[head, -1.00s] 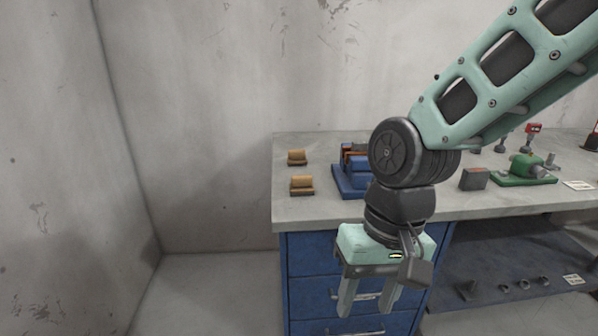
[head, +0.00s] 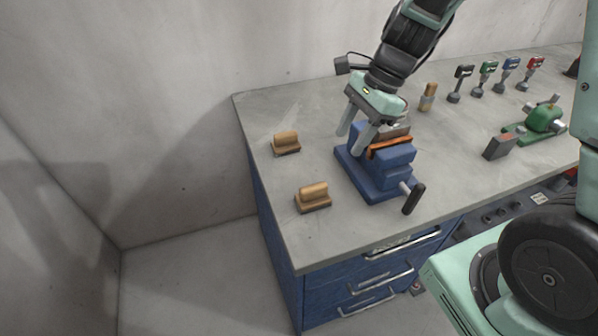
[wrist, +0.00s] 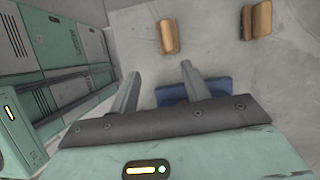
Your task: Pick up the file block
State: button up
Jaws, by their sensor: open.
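Two small blocks, each with a rounded tan wooden grip on a darker base, lie on the left part of the bench: a rear one (head: 286,142) and a front one (head: 313,196). Either may be the file block; I cannot tell which. They also show at the top of the wrist view, one near the middle (wrist: 169,37) and one to its right (wrist: 257,20). My gripper (head: 351,141) is open and empty, fingers pointing down by the blue vise, to the right of the rear block. Its fingers also show in the wrist view (wrist: 160,73).
The blue vise (head: 371,180) with a black-handled crank stands right of the blocks, below my gripper. A grey-brown block (head: 499,146), a green device (head: 543,121) and several coloured upright tools stand farther right. The bench top (head: 262,182) around the two blocks is clear.

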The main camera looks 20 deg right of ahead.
send_near(315, 186)
jog(key=x, duration=0.5)
jog(key=shift+s+d+f+b, duration=0.15)
jog(key=shift+s+d+b, duration=0.15)
jog(key=shift+s+b, duration=0.05)
jog(key=shift+w+a+x, duration=0.15)
jog(key=shift+w+x, duration=0.05)
jog(key=shift+x, duration=1.25)
jog(key=shift+w+a+x, duration=0.15)
jog(key=shift+w+x, duration=0.05)
jog(key=shift+x, duration=1.25)
grip_shut()
